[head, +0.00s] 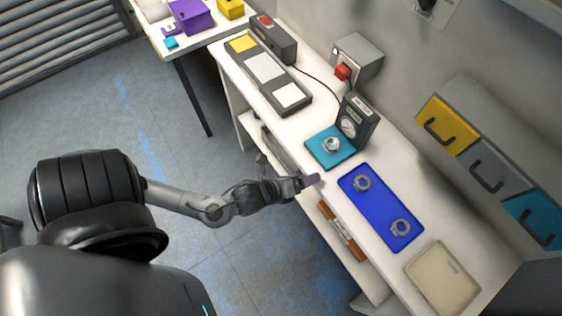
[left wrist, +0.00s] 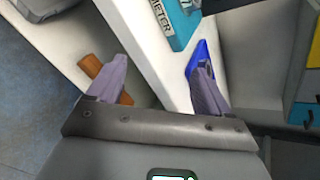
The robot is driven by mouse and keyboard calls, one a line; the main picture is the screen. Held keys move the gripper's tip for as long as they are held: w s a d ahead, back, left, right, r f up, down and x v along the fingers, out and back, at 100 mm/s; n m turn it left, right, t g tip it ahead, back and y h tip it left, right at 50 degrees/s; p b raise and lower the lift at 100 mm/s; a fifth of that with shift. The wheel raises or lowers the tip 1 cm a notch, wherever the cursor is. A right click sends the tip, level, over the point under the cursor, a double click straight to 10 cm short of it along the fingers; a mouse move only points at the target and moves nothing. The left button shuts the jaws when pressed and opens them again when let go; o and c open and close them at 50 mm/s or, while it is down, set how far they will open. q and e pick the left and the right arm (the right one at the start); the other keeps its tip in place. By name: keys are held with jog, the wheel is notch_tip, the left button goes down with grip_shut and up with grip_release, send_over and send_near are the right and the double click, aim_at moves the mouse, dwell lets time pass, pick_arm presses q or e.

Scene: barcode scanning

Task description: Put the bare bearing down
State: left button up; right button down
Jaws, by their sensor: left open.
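A third metal ring-shaped piece (head: 331,144) sits on the teal pad (head: 318,157) before the gauge. I cannot tell for sure which is the bare bearing. My left gripper (head: 311,181) is at the table's front edge, left of the blue mat (head: 377,226). In the left wrist view it (left wrist: 160,80) has its fingers wide apart with nothing between them. My right gripper is not in view.
The dial gauge (head: 350,124) stands behind the teal pad. A cream tray (head: 418,268) lies at the near end of the table. A long dark tray (head: 268,86) with coloured panels lies at the far end. An orange-brown item (head: 342,232) is on the lower shelf.

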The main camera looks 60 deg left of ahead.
pick_arm(q)
jog(key=s+d+n+g, duration=0.4)
jog(key=s+n+g, duration=0.4)
jog(key=n, duration=1.4)
jog(key=shift+s+r+n+g+h, duration=0.3)
jog(key=shift+s+n, duration=0.1)
jog(key=shift+s, duration=0.45)
jog(key=shift+d, duration=0.1)
notch_tip(320, 180, up, 26)
jog(key=p, duration=2.6)
jog(key=shift+r, duration=0.15)
